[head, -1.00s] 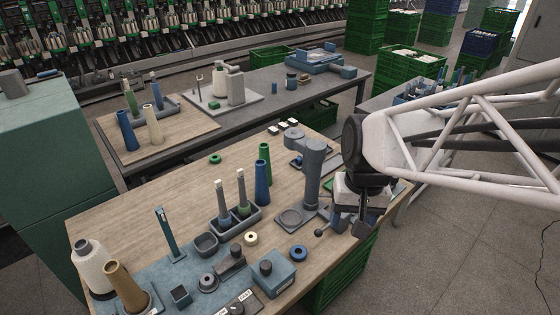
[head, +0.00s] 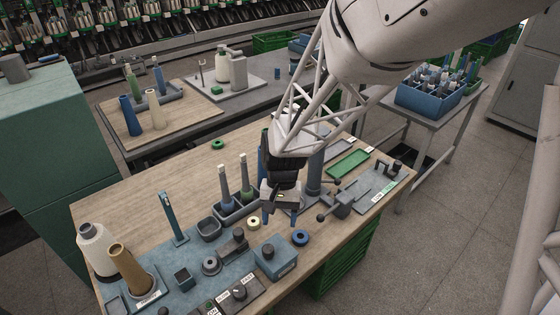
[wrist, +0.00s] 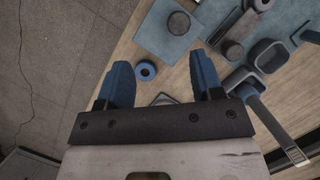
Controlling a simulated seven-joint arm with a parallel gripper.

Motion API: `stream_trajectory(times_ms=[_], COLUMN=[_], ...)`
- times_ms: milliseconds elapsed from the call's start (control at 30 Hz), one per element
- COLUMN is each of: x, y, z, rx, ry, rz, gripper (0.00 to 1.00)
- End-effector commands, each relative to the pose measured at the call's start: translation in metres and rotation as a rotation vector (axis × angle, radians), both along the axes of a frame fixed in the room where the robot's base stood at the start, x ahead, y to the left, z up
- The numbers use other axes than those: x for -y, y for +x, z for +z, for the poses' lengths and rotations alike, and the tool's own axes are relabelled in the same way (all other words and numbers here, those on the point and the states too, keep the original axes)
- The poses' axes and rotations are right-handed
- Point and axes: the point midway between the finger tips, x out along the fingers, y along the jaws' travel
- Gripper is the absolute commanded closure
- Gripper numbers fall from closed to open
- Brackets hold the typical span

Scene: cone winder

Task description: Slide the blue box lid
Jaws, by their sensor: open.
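The blue box (head: 283,268) stands near the front edge of the wooden table, with its blue lid (head: 262,260) on top and a dark round knob (head: 267,249) on the lid. The lid also shows at the top of the wrist view (wrist: 157,35), with the knob (wrist: 179,22). My gripper (head: 279,215) is above the table, behind the box in the head view, and apart from the lid. In the wrist view its two blue fingers (wrist: 160,66) are spread with nothing held between them.
A blue ring (head: 300,237) lies right of the box and shows between my fingers in the wrist view (wrist: 146,70). A cream ring (head: 253,222), a bobbin tray (head: 236,212) and a dial panel (head: 238,294) are close by. Bare wood lies at the table's back left.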

Motion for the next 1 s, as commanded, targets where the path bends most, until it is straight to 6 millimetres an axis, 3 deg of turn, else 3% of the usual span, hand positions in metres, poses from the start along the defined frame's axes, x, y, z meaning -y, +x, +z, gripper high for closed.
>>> stream_trajectory(times_ms=[100,300,767,1000], x=[-0.015,-0.028,-0.029,-0.029], y=[0.001,0.001,0.001,-0.004], z=[-0.017,-0.03,-0.033,-0.044], rx=[-0.031,-0.056,-0.058,-0.059], ry=[-0.011,-0.022,-0.023,-0.023], rz=[0.002,0.002,0.002,0.002], gripper=[0.4,0.4,0.4,0.4])
